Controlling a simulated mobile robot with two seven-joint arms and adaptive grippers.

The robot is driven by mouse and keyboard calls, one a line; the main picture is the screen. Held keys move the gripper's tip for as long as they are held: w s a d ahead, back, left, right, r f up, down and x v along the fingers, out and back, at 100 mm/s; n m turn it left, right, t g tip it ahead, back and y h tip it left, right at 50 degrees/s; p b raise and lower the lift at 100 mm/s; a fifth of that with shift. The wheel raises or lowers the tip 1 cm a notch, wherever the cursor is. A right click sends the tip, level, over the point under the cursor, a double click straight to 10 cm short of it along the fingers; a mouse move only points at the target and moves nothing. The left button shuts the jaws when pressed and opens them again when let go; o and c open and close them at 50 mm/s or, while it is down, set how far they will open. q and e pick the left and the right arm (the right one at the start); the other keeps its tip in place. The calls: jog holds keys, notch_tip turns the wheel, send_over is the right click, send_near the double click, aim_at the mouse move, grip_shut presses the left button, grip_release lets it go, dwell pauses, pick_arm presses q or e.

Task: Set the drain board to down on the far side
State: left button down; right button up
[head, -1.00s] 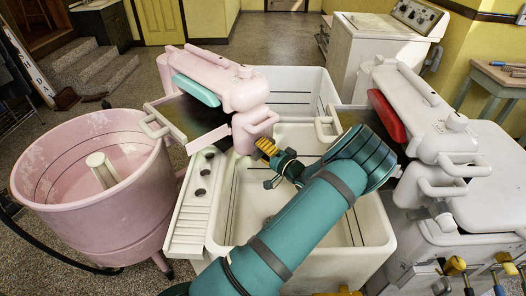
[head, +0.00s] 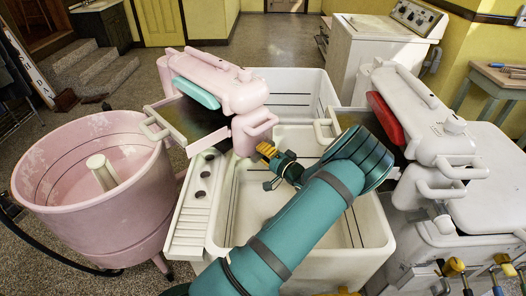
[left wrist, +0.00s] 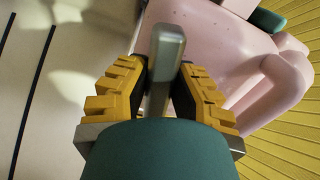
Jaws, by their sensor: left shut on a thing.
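The pink wringer (head: 225,85) stands at the left of the sinks, with a teal release bar (head: 196,92) on its side. Its drain board (head: 185,120) is a dark flat tray with a pale rim, tilted and reaching out to the left over the pink tub. My left gripper (head: 266,150) is beside the wringer's near, lower end, close to its pink loop handle (head: 258,124). In the left wrist view the left gripper (left wrist: 160,85) is shut on a grey metal lever (left wrist: 165,50) in front of the pink wringer body. My right gripper is not seen.
The pink tub (head: 90,190) is at the left. A white double sink (head: 300,85) lies under my left arm. A white wringer (head: 425,115) with a red bar and its own dark board stands at the right. A ridged washboard (head: 190,225) sits along the sink's left side.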

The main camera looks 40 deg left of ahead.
pick_arm(q)
jog(key=shift+a+r+m+p, duration=0.15)
jog(key=shift+r+m+p, duration=0.1)
jog(key=shift+m+p, duration=1.9)
jog(key=shift+m, duration=0.45)
jog(key=c, duration=0.8)
grip_release()
jog(key=shift+f, duration=0.1)
jog(key=d, duration=0.8)
jog(key=s+d, duration=0.1)
jog(key=d, duration=0.3)
